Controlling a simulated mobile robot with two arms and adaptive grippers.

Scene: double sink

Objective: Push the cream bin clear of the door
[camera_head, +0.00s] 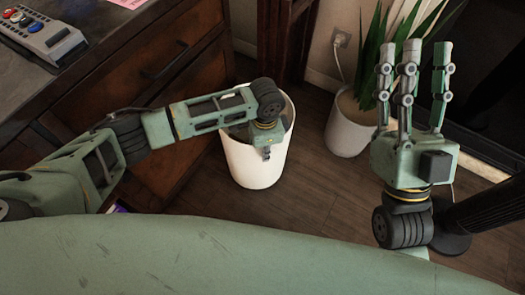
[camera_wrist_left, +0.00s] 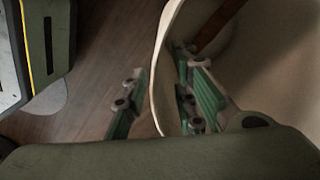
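The cream bin (camera_head: 255,165) stands upright on the wood floor, close to the dark wooden cabinet front (camera_head: 185,125); I cannot tell which panel is the door. My left arm reaches over the bin, and its wrist hides part of the opening. In the left wrist view the bin's rim (camera_wrist_left: 156,85) passes between the fingers of my left gripper (camera_wrist_left: 160,66). One finger is outside the wall with a small gap, the others are inside. The fingers look open. My right gripper (camera_head: 412,62) is open and empty, fingers pointing up, right of the bin.
A white pot (camera_head: 347,128) with a long-leafed plant stands right of the bin against the wall. A dark round-based stand (camera_head: 452,238) is at the right. Floor (camera_head: 310,185) is clear between bin and pot. A button panel (camera_head: 40,35) sits on the counter.

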